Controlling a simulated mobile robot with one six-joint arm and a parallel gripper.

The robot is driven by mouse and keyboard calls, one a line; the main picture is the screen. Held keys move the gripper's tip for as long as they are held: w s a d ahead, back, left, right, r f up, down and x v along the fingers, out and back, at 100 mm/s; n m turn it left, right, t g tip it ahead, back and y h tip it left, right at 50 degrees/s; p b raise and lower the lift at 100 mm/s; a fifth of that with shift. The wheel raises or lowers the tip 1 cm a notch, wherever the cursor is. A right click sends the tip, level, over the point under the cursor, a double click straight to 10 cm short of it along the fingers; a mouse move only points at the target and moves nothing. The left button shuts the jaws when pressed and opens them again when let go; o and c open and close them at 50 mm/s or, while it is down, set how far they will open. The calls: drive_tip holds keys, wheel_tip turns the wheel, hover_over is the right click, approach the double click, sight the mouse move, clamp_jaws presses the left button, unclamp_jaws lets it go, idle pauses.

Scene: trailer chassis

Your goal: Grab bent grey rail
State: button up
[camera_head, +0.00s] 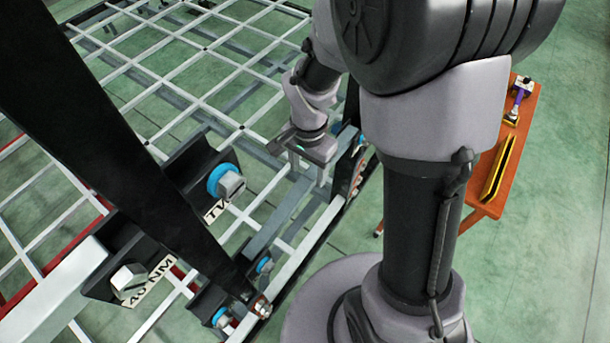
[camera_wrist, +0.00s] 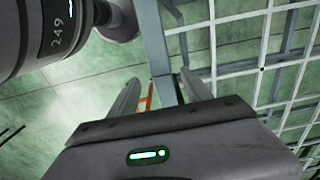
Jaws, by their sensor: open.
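A grey rail (camera_head: 275,222) runs along the side of the trailer chassis below my gripper (camera_head: 308,172). A bend in it cannot be made out clearly. My gripper is open and points down over the chassis edge. In the wrist view, a grey rail (camera_wrist: 153,45) runs from the top towards the gap between the fingers of my gripper (camera_wrist: 160,90); its lower part is hidden by the gripper body. I cannot tell how far the fingers are from the rail. No grip on it shows.
A white grid frame (camera_head: 225,65) fills the back left. Black brackets with bolts (camera_head: 228,182) and a dark diagonal beam (camera_head: 110,130) stand in front. An orange table (camera_head: 518,140) with a purple-handled tool (camera_head: 518,95) and a yellow-black bar (camera_head: 497,168) is at right. Green floor lies beyond.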

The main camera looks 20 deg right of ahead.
sight(307, 177)
drive_tip(key=f, duration=0.4)
drive_tip(key=shift+w, duration=0.2)
drive_tip(key=shift+s, duration=0.1)
drive_tip(key=c, duration=0.3)
clamp_jaws()
idle(0.7)
